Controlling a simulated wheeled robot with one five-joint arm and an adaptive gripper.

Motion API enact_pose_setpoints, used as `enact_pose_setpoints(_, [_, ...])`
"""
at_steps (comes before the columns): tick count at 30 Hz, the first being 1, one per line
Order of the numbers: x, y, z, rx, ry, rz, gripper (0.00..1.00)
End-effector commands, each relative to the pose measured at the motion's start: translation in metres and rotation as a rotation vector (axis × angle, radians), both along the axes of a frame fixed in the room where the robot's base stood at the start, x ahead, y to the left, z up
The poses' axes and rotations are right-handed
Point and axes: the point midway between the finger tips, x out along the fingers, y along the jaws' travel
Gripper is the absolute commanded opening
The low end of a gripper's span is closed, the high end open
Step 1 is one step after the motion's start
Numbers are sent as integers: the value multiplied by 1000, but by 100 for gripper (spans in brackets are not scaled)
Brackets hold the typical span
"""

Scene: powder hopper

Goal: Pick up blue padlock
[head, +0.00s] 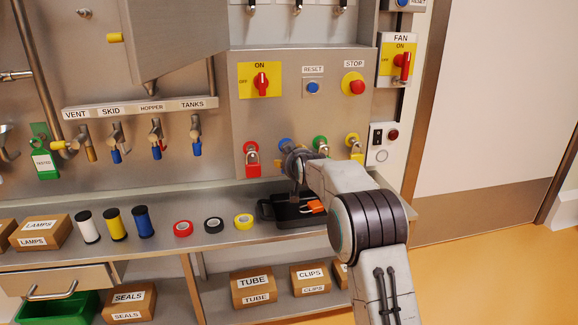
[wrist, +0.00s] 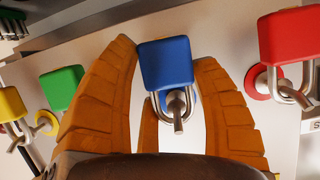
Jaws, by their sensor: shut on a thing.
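The blue padlock (wrist: 166,64) sits between the orange fingers of my gripper (wrist: 168,74) in the wrist view, which looks upside down. The fingers are shut on its body. Its metal shackle appears looped around a metal peg. In the head view, my gripper (head: 284,163) is at the hopper panel, below a blue disc (head: 285,144). My wrist hides the blue padlock there.
A red padlock (head: 252,161) hangs left of my gripper, with green (head: 320,145) and yellow (head: 356,149) padlocks to the right. A black tray (head: 290,217) holding an orange item stands on the shelf below. Tape rolls and spools stand farther left.

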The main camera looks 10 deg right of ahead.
Motion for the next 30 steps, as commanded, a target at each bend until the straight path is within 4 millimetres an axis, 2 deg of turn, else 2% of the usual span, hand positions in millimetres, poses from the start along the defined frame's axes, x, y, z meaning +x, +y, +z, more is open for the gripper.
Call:
enact_pose_setpoints(1, [0,0,0,0,-1,0,30])
enact_pose_setpoints(3, [0,0,0,0,-1,0,24])
enact_pose_setpoints(30, [-1,4,10,3,-2,4,23])
